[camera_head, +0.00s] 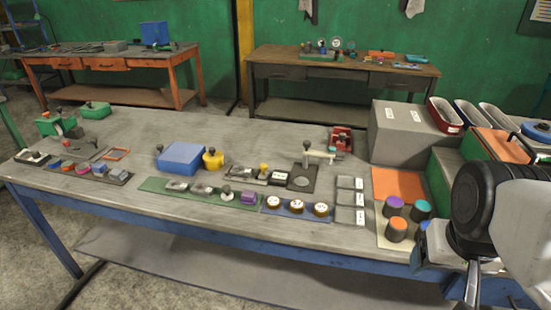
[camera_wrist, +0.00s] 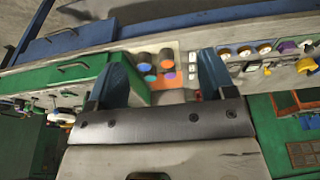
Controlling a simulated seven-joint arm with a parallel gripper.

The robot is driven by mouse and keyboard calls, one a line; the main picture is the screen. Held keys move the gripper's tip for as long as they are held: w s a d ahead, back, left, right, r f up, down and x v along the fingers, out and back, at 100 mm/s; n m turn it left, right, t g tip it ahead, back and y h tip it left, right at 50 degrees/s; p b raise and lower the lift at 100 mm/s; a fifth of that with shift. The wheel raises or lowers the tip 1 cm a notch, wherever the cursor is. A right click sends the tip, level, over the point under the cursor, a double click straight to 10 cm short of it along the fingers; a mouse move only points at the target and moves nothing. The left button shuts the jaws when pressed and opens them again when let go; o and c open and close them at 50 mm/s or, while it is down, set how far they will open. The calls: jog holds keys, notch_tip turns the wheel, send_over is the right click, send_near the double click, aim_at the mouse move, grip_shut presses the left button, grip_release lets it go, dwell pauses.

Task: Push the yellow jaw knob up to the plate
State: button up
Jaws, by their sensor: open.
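A small yellow knob (camera_head: 263,167) stands on a low dark fixture (camera_head: 245,175) in the middle of the workbench in the head view. A black-and-white block (camera_head: 283,177) sits just to its right; I cannot tell which part is the plate. A yellow patch (camera_wrist: 306,65) shows at the right of the wrist view, too small to tell whether it is this knob. My gripper (camera_wrist: 165,58) is open, its two dark blue fingers apart with nothing held. It is at the bench's right end, far to the right of the knob.
Orange, purple and teal-topped cylinders (camera_head: 397,229) stand near my gripper. A grey box (camera_head: 405,130) and red bin (camera_head: 443,115) stand behind. A lever fixture (camera_head: 305,170), grey labelled tiles (camera_head: 349,199), a blue box (camera_head: 181,157) and a yellow cylinder (camera_head: 213,159) lie around the knob.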

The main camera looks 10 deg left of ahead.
jog(key=c, duration=0.3)
jog(key=w+a+r, duration=0.2)
jog(key=w+a, duration=0.1)
jog(key=w, duration=0.5)
jog(key=w+a+r, duration=0.2)
jog(key=w+a, duration=0.1)
jog(key=w, duration=0.5)
jog(key=m+g, duration=0.3)
send_over(264, 164)
jog(key=f, duration=1.7)
jog(key=shift+s+d+f, duration=0.25)
jog(key=shift+w+a+f, duration=0.15)
jog(key=shift+a+f, duration=0.1)
jog(key=shift+a, duration=0.05)
jog(key=shift+f, duration=0.15)
